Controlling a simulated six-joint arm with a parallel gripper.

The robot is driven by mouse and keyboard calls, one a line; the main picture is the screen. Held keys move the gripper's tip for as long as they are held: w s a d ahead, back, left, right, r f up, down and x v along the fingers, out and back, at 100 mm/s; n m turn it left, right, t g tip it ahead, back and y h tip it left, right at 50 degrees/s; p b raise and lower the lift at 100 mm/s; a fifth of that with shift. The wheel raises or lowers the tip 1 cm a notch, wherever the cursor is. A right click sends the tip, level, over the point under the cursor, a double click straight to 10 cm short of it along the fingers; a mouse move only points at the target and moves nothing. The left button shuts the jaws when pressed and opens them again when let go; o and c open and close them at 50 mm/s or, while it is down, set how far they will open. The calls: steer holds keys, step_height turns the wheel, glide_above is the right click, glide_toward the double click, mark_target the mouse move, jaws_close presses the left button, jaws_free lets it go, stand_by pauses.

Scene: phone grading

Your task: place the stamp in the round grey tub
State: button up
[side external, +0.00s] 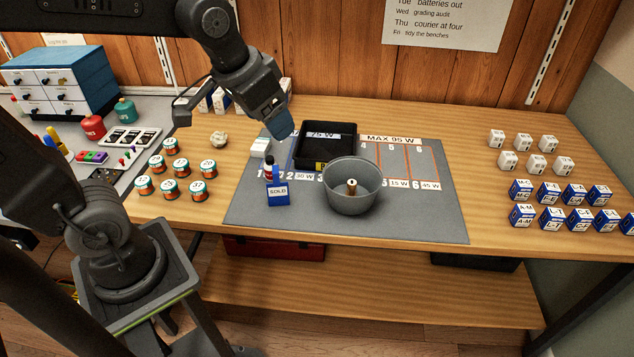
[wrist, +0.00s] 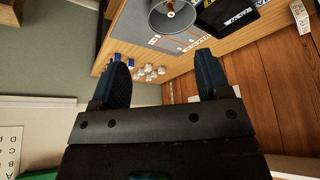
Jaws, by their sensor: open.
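The round grey tub (side external: 366,203) stands on the grey mat. A small tan upright piece (side external: 352,187) with a dark top stands inside it; it looks like a stamp's handle, its lower part hard to make out. The tub (wrist: 158,22) and the piece (wrist: 170,11) also show at the top of the wrist view. A blue block marked SOLD (side external: 278,193) stands on the mat left of the tub. My gripper (side external: 281,128) is above the mat's back left, up and left of the tub. In the wrist view its jaws (wrist: 160,57) are apart with nothing between them.
A black tray (side external: 313,159) lies behind the tub. A small bottle (side external: 269,163) stands behind the SOLD block. Several round tins (side external: 171,146) stand at left; white cubes (side external: 496,138) and blue boxes (side external: 549,192) stand at right. The mat's right part is clear.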

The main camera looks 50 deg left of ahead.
steer(key=s+t, duration=0.1)
steer(key=s, duration=0.7)
steer(key=shift+d+f, duration=0.15)
steer(key=shift+f, duration=0.3)
